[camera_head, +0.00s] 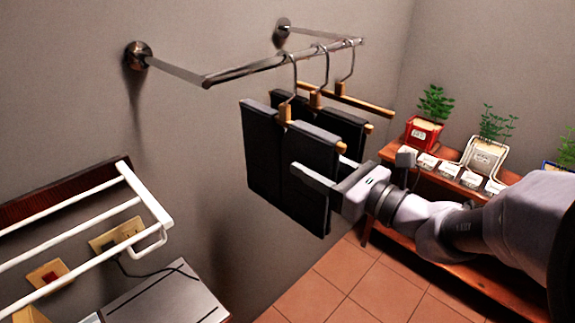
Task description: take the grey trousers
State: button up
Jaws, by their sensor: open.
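Dark grey trousers (264,150) hang folded over a wooden hanger in two side-by-side panels. The hanger's metal hook (290,85) is on the wall rail. A second dark garment (342,125) hangs just behind on another hanger, partly hidden. My gripper (325,170) reaches in from the right, open, at the right panel of the front trousers. One finger shows in front of that panel; the other is at its right edge, partly hidden. Whether either finger touches the cloth I cannot tell.
The metal rail (240,73) juts from the wall and holds a third, bare hanger (350,98). A wooden bench (480,205) with potted plants (425,130) and small white labelled boxes stands at right. A white rack (75,205) is at left. Tiled floor (345,285) shows below.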

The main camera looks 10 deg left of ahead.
grip_shut()
dwell(1.3)
